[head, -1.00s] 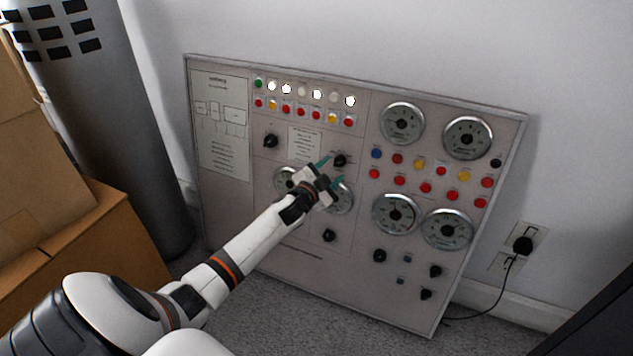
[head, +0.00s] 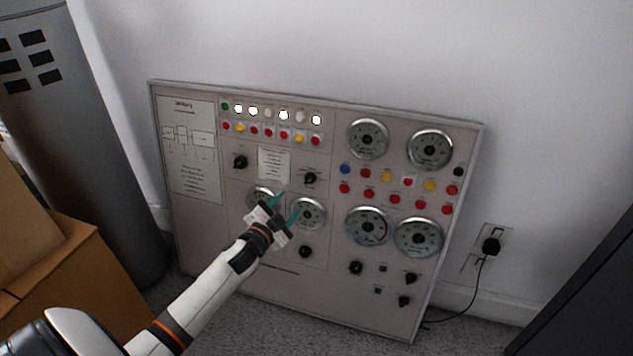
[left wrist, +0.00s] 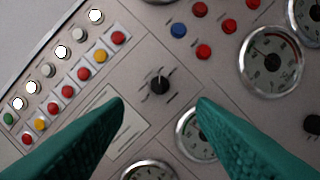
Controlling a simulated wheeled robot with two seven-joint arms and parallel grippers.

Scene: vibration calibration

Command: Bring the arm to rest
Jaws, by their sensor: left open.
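My left gripper (head: 284,207) is open and empty, with teal fingers spread in front of the control panel (head: 205,235). In the head view its fingertips overlap the lower middle part of the panel, near two small gauges. In the left wrist view the two teal fingers (left wrist: 160,108) stand apart, and a black knob (left wrist: 159,85) shows between and beyond their tips. The same knob shows in the head view (head: 310,179), above the fingers. Nothing is between the fingers. I cannot tell the exact gap to the panel. My right gripper is not in view.
The panel leans against a white wall (head: 400,50). Cardboard boxes (head: 85,290) and a grey cylinder (head: 90,150) stand at the left. A plugged-in cord (head: 491,247) hangs from an outlet at the right, near a dark cabinet (head: 590,300). Carpet shows below the panel.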

